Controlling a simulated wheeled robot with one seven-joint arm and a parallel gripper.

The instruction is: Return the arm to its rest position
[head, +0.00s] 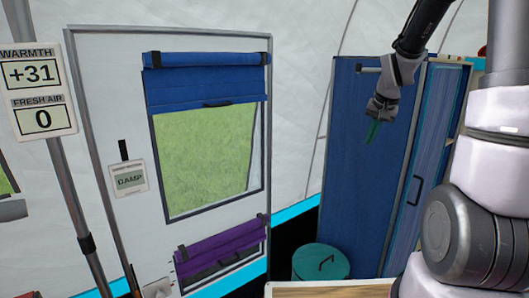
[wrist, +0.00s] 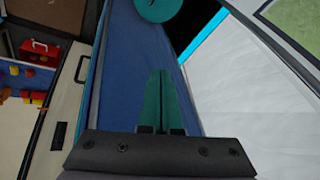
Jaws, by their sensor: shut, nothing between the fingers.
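My gripper (head: 374,131) hangs from my arm in the upper right of the head view, in front of a tall blue cabinet (head: 353,190). Its green fingers point downward. In the wrist view my gripper (wrist: 161,75) shows its two green fingers pressed together, with nothing between them. The blue cabinet side also fills the middle of the wrist view (wrist: 125,75). My arm comes down from the top and right of the head view.
A round teal lidded bin (head: 321,262) stands below the gripper. A pale door (head: 112,80) with a window and rolled blue and purple blinds is at left. A wooden surface edge (head: 330,288) shows at the bottom. A red box (wrist: 40,52) shows in the wrist view.

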